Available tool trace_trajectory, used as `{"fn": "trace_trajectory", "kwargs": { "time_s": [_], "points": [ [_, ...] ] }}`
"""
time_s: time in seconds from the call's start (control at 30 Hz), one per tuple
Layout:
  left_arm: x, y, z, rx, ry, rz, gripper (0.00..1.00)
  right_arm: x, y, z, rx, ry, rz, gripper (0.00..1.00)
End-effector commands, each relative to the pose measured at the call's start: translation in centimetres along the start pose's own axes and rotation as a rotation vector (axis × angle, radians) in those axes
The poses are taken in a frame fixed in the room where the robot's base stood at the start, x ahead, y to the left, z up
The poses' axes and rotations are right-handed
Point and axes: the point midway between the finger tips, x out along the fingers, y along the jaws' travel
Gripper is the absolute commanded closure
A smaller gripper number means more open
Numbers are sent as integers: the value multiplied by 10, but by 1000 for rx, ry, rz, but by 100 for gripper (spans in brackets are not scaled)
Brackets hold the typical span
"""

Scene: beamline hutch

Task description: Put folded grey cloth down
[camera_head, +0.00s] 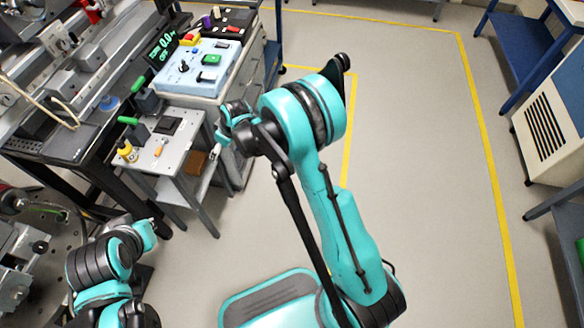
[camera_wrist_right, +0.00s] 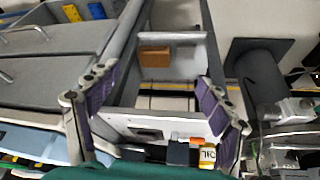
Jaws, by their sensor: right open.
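I cannot make out a folded grey cloth for certain in either view. A flat dark grey rectangle (camera_head: 167,125) lies on the top of a small grey cart (camera_head: 180,151); I cannot tell whether it is cloth. It also shows in the right wrist view (camera_wrist_right: 146,134). My right gripper (camera_head: 226,126) is beside the cart's right edge in the head view. In the right wrist view its two fingers (camera_wrist_right: 157,84) are wide apart with nothing between them, and the cart shows beyond them. My left arm is at the lower left; its gripper's jaws are not clear.
A yellow bottle (camera_head: 125,151) and an orange item (camera_head: 161,151) are on the cart top. A brown block (camera_head: 196,162) is on its lower shelf. A blue control box (camera_head: 197,68) stands behind. The floor to the right is clear.

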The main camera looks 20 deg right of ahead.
Motion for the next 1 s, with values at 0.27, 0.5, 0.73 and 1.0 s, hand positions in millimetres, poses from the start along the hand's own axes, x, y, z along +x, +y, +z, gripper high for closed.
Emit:
{"fn": "trace_trajectory", "kwargs": {
  "time_s": [0.27,0.5,0.73,1.0],
  "points": [
    [0,0,0,0,0,0,100,-148,0,26,179,38,97,20],
    [0,0,0,0,0,0,100,-240,-19,83,331,82,176,20],
    [0,0,0,0,0,0,100,-290,-45,151,466,132,245,20],
    [0,0,0,0,0,0,100,-304,-62,198,556,171,289,20]
  ]
}}
